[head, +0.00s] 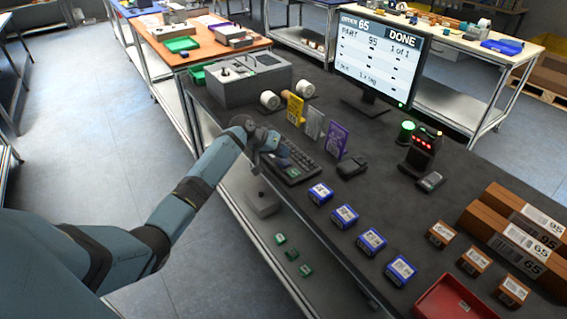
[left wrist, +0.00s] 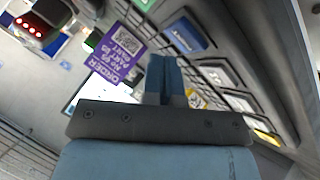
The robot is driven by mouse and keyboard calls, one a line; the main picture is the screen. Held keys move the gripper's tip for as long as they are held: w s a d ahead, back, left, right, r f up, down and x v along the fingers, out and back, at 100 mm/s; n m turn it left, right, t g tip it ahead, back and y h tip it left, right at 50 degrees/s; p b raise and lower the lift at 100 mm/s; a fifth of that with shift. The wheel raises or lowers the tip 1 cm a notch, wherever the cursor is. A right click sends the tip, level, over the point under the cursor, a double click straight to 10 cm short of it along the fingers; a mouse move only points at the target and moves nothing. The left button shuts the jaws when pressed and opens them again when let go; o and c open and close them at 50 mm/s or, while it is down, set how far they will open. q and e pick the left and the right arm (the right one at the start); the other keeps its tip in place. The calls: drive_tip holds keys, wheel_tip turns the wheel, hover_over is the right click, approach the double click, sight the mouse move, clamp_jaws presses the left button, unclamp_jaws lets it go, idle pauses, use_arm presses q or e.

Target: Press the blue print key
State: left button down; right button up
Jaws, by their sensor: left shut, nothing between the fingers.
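My left gripper (head: 277,148) hangs over the far-left end of the dark keypad (head: 301,174) at the bench's left edge. In the left wrist view its blue fingers (left wrist: 165,72) are shut and empty. The keypad also shows there, with a blue key (left wrist: 187,34) up and right of the fingertips, a green key (left wrist: 146,3) above it, and pale and yellow keys below. The fingers look apart from the blue key; the exact gap is hard to tell. In the head view the gripper hides part of the keypad. My right gripper is not in view.
Purple (head: 337,139) and yellow (head: 295,108) cards stand behind the keypad. A monitor (head: 378,62) reads DONE. A grey machine (head: 237,82) stands at the back left. A scanner stand (head: 421,149), several blue-sided boxes (head: 344,217) and a red tray (head: 447,303) are to the right.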

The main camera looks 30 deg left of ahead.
sight(282, 162)
use_arm(q)
drive_tip(key=shift+f, duration=0.15)
idle(0.5)
drive_tip(key=shift+f, duration=0.25)
drive_tip(key=shift+f, duration=0.45)
idle(0.8)
drive_tip(key=shift+r, duration=0.1)
drive_tip(key=shift+r+p, duration=0.65)
drive_tip(key=shift+r, duration=0.1)
wheel_tip(282, 162, up, 5)
drive_tip(key=p, duration=0.4)
idle(0.5)
